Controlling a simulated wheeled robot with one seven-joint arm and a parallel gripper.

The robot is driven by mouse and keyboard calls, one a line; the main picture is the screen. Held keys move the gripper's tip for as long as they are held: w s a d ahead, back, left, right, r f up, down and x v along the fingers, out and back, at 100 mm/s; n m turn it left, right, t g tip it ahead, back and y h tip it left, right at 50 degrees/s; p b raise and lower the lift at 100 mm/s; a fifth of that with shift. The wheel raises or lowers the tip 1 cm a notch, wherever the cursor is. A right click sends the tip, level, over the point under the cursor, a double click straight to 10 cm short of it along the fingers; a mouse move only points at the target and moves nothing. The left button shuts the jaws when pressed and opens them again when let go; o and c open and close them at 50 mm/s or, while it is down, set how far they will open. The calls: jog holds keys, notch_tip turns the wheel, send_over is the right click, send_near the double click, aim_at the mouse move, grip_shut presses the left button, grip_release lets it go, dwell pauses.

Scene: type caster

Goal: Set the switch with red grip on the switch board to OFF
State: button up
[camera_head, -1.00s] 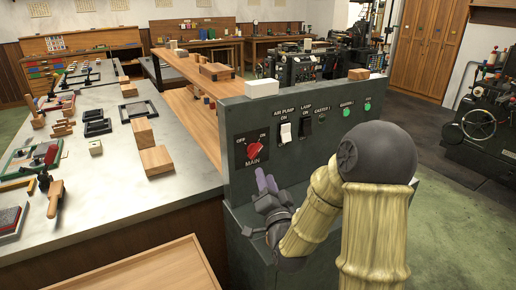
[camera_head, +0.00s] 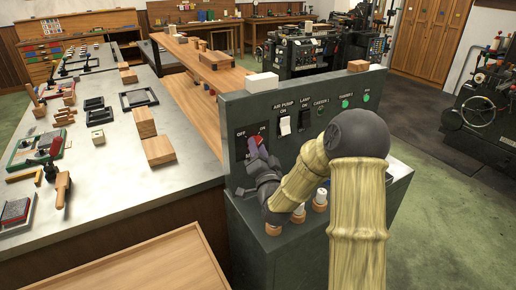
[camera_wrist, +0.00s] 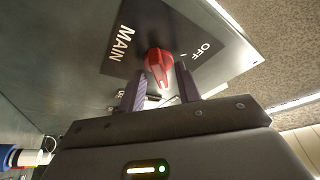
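The switch with the red grip (camera_wrist: 159,66) sits on a black MAIN plate (camera_wrist: 190,30) on the switch board; OFF is printed on the plate. My gripper (camera_wrist: 160,92) is open, with one purple finger on each side of the red grip's near end. I cannot tell whether the fingers touch it. In the head view my gripper (camera_head: 258,150) is in front of the MAIN switch and covers most of it, with a bit of red (camera_head: 253,140) showing. The dark green switch board (camera_head: 235,110) stands upright.
To the right on the board are the AIR PUMP switch (camera_head: 285,125), the LAMP switch (camera_head: 304,120) and green lights (camera_head: 345,103). White-topped objects (camera_head: 320,198) stand on the ledge below. A white block (camera_head: 262,82) rests on the board's top. A workbench (camera_head: 110,180) lies to the left.

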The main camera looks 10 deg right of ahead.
grip_shut()
jog(key=shift+f+n+b, duration=0.15)
jog(key=shift+n+b, duration=0.35)
jog(key=shift+b, duration=0.35)
jog(key=n+g+y+b, duration=0.1)
jog(key=n+y+b, duration=0.2)
jog(key=n+b, duration=0.3)
jog(key=n+g+y+b, duration=0.1)
jog(key=n+y+b, duration=0.3)
jog(key=n+b, duration=0.3)
jog(key=n+g+y+b, duration=0.1)
jog(key=n+y+b, duration=0.3)
jog(key=n+b, duration=0.3)
jog(key=shift+w+d+n+g, duration=0.1)
jog(key=shift+d+n+g, duration=0.1)
jog(key=shift+n, duration=0.9)
jog(key=shift+d+n+g, duration=0.1)
jog(key=shift+d+n, duration=0.05)
jog(key=shift+n, duration=0.95)
